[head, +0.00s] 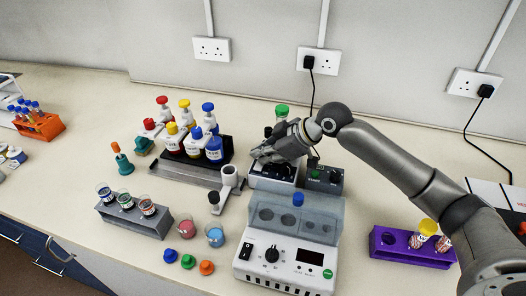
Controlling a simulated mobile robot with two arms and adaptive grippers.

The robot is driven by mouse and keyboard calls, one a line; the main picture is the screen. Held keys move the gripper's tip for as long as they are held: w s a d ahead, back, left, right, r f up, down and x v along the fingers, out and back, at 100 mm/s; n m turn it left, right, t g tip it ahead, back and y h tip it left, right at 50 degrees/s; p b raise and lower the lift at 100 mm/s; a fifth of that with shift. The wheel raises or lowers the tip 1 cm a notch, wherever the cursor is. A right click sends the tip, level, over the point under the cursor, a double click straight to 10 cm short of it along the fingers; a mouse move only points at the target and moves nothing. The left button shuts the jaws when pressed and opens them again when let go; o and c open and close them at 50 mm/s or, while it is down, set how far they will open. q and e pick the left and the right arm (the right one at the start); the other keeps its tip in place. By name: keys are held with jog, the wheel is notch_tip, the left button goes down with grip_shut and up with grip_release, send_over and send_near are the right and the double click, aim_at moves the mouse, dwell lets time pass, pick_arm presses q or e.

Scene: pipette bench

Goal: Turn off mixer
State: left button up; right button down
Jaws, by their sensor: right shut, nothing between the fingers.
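My right gripper (264,156) is shut and empty, its arm reaching in from the right. Its fingertips are over a small grey and dark device (270,183) with a control on its front, which appears to be the mixer. The gripper hides much of the device's top, and I cannot tell whether the fingers touch it. A small dark box (324,179) with a knob and a green label stands just right of it. A bottle with a green cap (282,110) shows behind the gripper. My left gripper is not in view.
A white instrument (287,262) with a display and clear lid stands in front. Reagent bottles (214,149) stand on a dark rack to the left. A grey rack of beakers (136,225) and a purple tube rack (411,247) flank the area. Loose caps (188,261) lie in front.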

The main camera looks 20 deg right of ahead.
jog(key=shift+a, duration=0.1)
jog(key=shift+s+a+p, duration=0.15)
jog(key=shift+s+p, duration=0.2)
jog(key=shift+p, duration=0.15)
jog(key=shift+s+a, duration=0.25)
jog(key=shift+s, duration=0.05)
